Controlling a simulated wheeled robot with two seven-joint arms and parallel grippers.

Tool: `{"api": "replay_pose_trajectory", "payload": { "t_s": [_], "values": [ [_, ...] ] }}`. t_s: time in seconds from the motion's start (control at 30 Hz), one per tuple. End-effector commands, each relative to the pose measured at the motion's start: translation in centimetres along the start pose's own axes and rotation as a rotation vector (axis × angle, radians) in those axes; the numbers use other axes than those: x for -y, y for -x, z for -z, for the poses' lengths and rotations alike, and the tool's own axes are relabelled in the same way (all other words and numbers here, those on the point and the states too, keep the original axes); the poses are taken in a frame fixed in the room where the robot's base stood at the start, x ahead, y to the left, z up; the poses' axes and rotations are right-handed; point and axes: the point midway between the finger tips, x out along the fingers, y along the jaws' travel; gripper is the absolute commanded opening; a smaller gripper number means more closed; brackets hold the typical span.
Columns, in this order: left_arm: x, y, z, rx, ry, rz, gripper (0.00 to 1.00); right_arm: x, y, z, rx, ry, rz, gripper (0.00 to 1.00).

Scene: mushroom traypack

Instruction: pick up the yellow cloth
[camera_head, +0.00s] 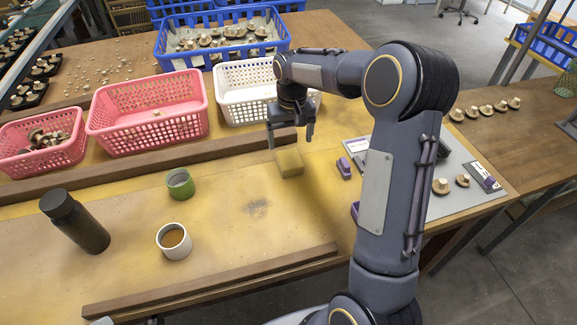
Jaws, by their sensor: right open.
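The yellow cloth (290,164) is a small, thick, folded yellow block on the wooden table, right of the middle. My right gripper (291,142) points down just above and beside the cloth. Its jaws are open, with one finger at the cloth's upper left and the other farther right. I cannot tell whether a finger touches the cloth. My left gripper is not in view.
A white basket (243,92) stands behind my right gripper, and pink baskets (148,115) stand to the left. A dark bottle (75,222), a green cup (180,184) and a white mug (173,241) stand left of the cloth. Wooden strips (215,283) edge the work area.

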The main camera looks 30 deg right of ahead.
Motion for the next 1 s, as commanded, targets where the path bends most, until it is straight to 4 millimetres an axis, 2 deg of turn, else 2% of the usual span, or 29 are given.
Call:
{"api": "replay_pose_trajectory", "payload": {
  "t_s": [0.1, 0.37, 0.63, 0.77, 0.97, 1.0],
  "values": [
    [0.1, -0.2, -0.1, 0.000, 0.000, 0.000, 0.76, -0.1, -1.5, 0.8, 0.014, -0.003, -0.017, 0.85],
    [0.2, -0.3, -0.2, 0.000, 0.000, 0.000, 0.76, -0.1, -4.3, 1.0, 0.015, -0.002, -0.019, 0.85],
    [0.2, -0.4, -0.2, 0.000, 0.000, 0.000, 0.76, 0.1, -8.2, 1.4, 0.015, -0.003, -0.017, 0.85],
    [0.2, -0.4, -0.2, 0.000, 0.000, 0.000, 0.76, 0.1, -9.0, 1.4, 0.014, -0.002, -0.017, 0.85],
    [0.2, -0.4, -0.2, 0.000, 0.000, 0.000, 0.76, 0.1, -9.0, 1.4, 0.012, -0.002, -0.017, 0.85],
    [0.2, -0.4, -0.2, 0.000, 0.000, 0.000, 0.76, 0.1, -9.0, 1.4, 0.012, -0.002, -0.017, 0.81]
  ]
}}
